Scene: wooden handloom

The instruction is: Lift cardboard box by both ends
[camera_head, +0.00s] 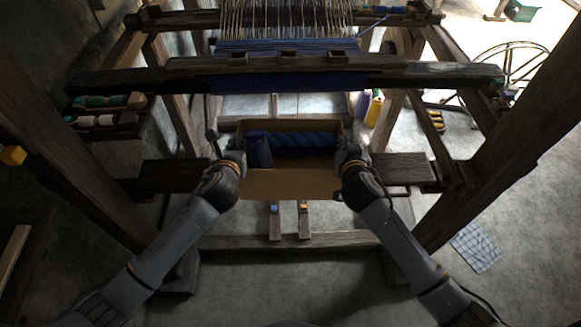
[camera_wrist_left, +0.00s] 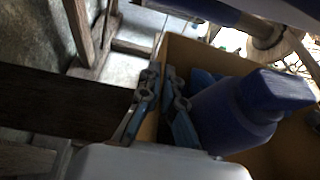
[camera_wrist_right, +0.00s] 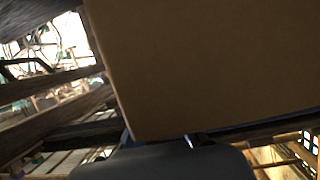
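The open cardboard box (camera_head: 290,184) sits level at the loom's bench, between my two grippers. It holds a dark blue bottle-like item (camera_head: 258,150) and blue rolled material (camera_head: 308,142). My left gripper (camera_head: 226,158) is at the box's left end. In the left wrist view its fingers (camera_wrist_left: 161,85) straddle the tan box wall, one outside and one inside, close together. My right gripper (camera_head: 352,160) is at the box's right end. In the right wrist view the box's brown face (camera_wrist_right: 210,65) fills the picture and hides most of the fingers. I cannot tell if the box touches the bench.
The dark wooden bench (camera_head: 405,170) extends on both sides of the box. Loom posts stand left and right, and a heavy beam (camera_head: 420,75) with blue cloth crosses behind. Yellow and purple bottles (camera_head: 374,110) stand beyond. Two pedals (camera_head: 275,225) lie below, above a floor beam.

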